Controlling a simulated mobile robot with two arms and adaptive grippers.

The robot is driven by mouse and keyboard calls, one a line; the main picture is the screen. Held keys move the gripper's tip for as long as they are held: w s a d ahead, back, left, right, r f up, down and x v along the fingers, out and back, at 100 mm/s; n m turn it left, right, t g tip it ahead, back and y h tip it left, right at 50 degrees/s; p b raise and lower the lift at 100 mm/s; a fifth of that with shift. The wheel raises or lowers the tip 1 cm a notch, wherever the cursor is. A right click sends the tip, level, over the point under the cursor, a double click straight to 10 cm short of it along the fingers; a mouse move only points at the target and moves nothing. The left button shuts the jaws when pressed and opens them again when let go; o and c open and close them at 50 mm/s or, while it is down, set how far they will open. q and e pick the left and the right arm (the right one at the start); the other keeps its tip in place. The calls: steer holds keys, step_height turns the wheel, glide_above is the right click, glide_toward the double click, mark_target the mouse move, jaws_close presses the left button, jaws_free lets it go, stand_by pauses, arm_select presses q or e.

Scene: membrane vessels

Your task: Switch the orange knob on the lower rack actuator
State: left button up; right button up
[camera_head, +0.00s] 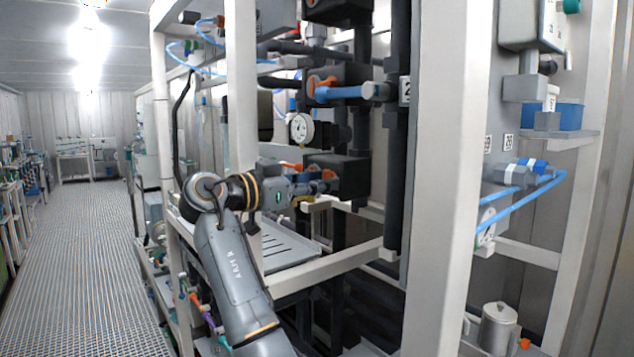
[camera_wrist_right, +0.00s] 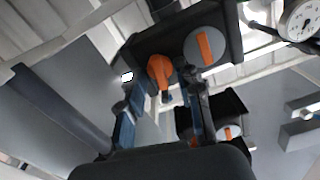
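The lower rack actuator (camera_head: 345,178) is a dark box on the rack, with an orange knob (camera_head: 317,171) on it. My right gripper (camera_head: 310,185) is in front of this box, its fingers close to the knob. In the right wrist view, an orange knob (camera_wrist_right: 160,72) on a black box (camera_wrist_right: 140,45) appears between the two spread fingertips of my right gripper (camera_wrist_right: 164,92). A grey disc with an orange bar (camera_wrist_right: 204,48) is beside it. The gripper is open; I cannot tell whether a finger touches the knob. My left gripper is not in view.
A white rack post (camera_head: 243,110) stands close to my right arm, and a wide post (camera_head: 450,180) is to the right. The grated aisle floor (camera_head: 85,260) is clear.

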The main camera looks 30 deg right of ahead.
steer(key=shift+a, duration=0.1)
steer(key=a, duration=1.1)
steer(key=shift+s+a, duration=0.4)
steer(key=shift+s, duration=0.05)
